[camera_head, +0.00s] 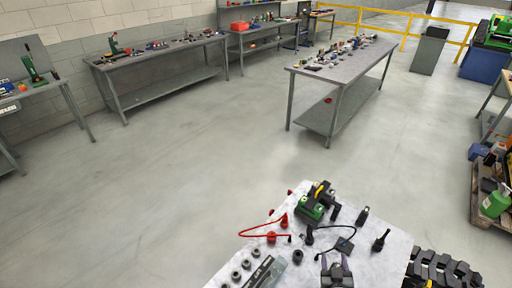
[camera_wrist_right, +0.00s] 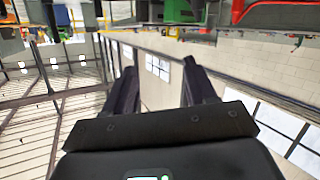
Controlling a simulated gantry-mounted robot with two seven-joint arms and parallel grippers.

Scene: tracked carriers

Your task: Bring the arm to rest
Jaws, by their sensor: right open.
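My left gripper is not in the head view.
On the workbench are a green and black device (camera_head: 312,208), a red cable (camera_head: 265,235), a black connector (camera_head: 380,241) and several dark rings. Black track links (camera_head: 440,268) lie right of it. A grey table (camera_head: 345,72) stands beyond; the floor (camera_head: 190,160) between is clear.

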